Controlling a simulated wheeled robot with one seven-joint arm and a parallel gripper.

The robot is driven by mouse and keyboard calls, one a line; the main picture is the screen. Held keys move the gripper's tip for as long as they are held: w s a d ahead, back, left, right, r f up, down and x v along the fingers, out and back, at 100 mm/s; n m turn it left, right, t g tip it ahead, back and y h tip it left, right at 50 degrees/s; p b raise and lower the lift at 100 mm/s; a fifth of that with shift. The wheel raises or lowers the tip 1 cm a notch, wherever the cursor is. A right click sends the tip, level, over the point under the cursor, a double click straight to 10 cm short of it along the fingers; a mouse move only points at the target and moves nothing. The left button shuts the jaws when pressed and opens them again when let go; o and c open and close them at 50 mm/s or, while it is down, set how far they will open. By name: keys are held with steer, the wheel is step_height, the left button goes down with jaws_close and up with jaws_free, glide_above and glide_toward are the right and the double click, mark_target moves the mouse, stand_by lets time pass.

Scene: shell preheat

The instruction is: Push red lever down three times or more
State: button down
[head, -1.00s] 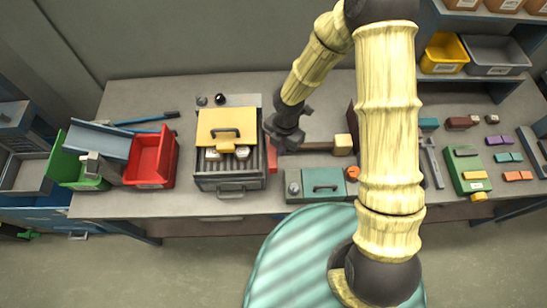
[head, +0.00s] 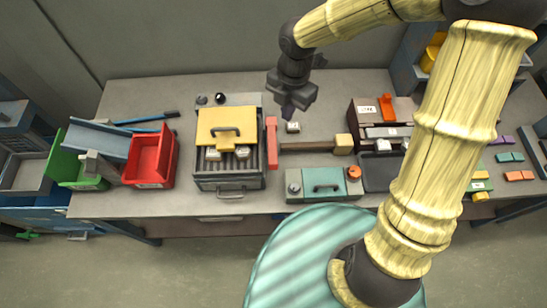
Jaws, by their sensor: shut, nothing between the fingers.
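The red lever (head: 271,143) is a narrow upright-looking red bar along the right side of the preheater, a grey ribbed box with a yellow lid (head: 215,119) and a dark handle. My gripper (head: 287,113) is dark and shut with nothing in it. It hangs above the bench just right of the lever's far end, and appears apart from it. Small white-topped pieces (head: 242,152) lie in the ribbed box below the lid.
A red bin (head: 151,160) and a green bin (head: 72,166) stand at left. A wooden-ended bar (head: 312,147) and a small white-topped block (head: 292,128) lie right of the lever. A teal box (head: 322,183) is in front. A brown box with an orange-red handle (head: 387,108) stands further right.

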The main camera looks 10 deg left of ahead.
steer(key=shift+w+a, duration=0.1)
steer(key=s+d+f+m+t+b, duration=0.1)
steer(key=s+d+m+b, duration=0.1)
steer(key=d+m, duration=0.8)
steer(key=s+d+f+m+t+b, duration=0.1)
steer(key=d+m, duration=0.9)
steer(key=m, duration=1)
steer(key=s+t+b, duration=0.1)
steer(key=s+b, duration=0.1)
steer(key=b, duration=0.1)
steer(key=shift+s+d+f+m+t+h, duration=0.15)
steer(key=shift+d+m+t+h, duration=0.15)
steer(key=shift+d, duration=0.1)
steer(key=shift+d, duration=0.1)
